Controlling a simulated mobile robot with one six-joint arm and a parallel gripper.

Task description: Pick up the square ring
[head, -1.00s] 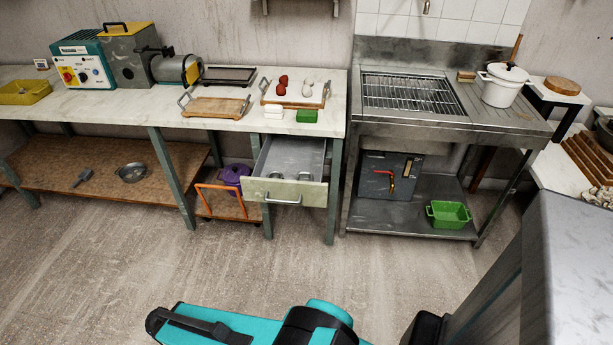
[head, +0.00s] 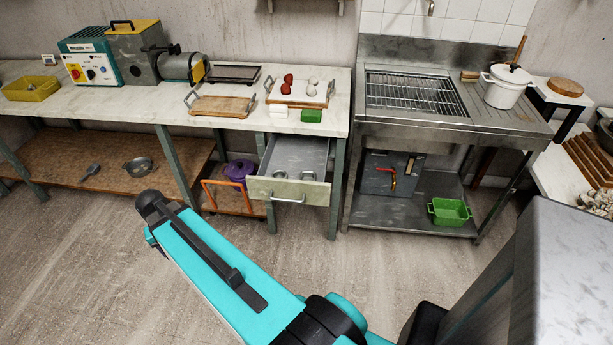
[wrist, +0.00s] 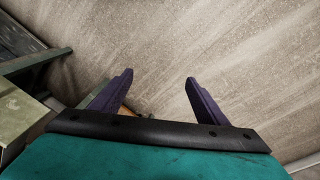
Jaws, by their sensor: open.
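The open drawer (head: 290,190) under the long bench holds small metal items (head: 280,173) near its front. One or more of them look like rings, but they are too small for me to tell which is square. My gripper (wrist: 159,74) is open and empty in the wrist view, its two dark purple fingers spread over bare floor. The corner of a pale drawer front (wrist: 22,125) shows at the left of that view. In the head view my teal arm reaches up and left in front of the bench, and my gripper cannot be made out there.
The bench (head: 220,122) carries trays, a green block (head: 311,116) and machines. An orange-handled trolley (head: 238,205) with a purple pot (head: 239,171) stands beside the drawer. A steel sink unit (head: 410,130) is to the right. The floor in front is clear.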

